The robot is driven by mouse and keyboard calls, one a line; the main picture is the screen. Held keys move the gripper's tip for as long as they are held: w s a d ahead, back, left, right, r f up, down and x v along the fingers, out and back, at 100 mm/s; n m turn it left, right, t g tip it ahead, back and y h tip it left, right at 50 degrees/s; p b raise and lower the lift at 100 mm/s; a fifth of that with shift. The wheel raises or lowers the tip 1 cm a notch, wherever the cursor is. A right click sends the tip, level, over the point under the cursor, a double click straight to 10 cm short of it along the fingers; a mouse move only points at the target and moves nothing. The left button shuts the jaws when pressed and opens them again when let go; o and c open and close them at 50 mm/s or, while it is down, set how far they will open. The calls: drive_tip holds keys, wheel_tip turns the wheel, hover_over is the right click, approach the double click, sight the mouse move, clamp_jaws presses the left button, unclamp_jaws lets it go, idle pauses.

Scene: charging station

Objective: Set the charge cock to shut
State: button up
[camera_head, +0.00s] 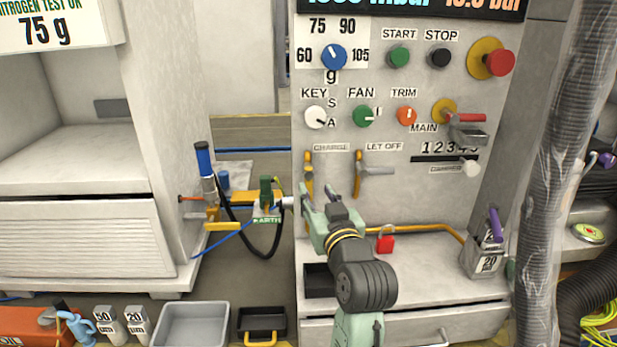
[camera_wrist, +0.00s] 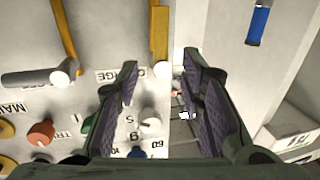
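The charge cock stands under the CHARGE label (camera_head: 330,147) on the grey panel. Its yellow upright pipe (camera_head: 309,172) shows just above my gripper (camera_head: 318,192); its lower part is hidden by the gripper. In the wrist view, which is turned over, the cock's yellow pipe (camera_wrist: 159,40) ends in a pale round hub (camera_wrist: 162,69) between the fingertips of my gripper (camera_wrist: 160,60). The fingers are spread apart, and I see nothing clamped. I cannot clearly make out the cock's lever or its direction, nor whether a finger touches it.
The let-off cock (camera_head: 360,172) stands close to the right, its grey handle pointing right; it also shows in the wrist view (camera_wrist: 35,77). A green earth clamp (camera_head: 265,195) and black hose are left. A red padlock (camera_head: 385,243) lies right of my arm. Switches fill the panel above.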

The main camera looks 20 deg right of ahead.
sight(310, 181)
drive_tip(key=w, duration=0.2)
drive_tip(key=w+p, duration=0.1)
drive_tip(key=w, duration=0.4)
drive_tip(key=shift+d, duration=0.25)
drive_tip(key=shift+c, duration=0.5)
clamp_jaws()
drive_tip(key=shift+r, duration=0.2)
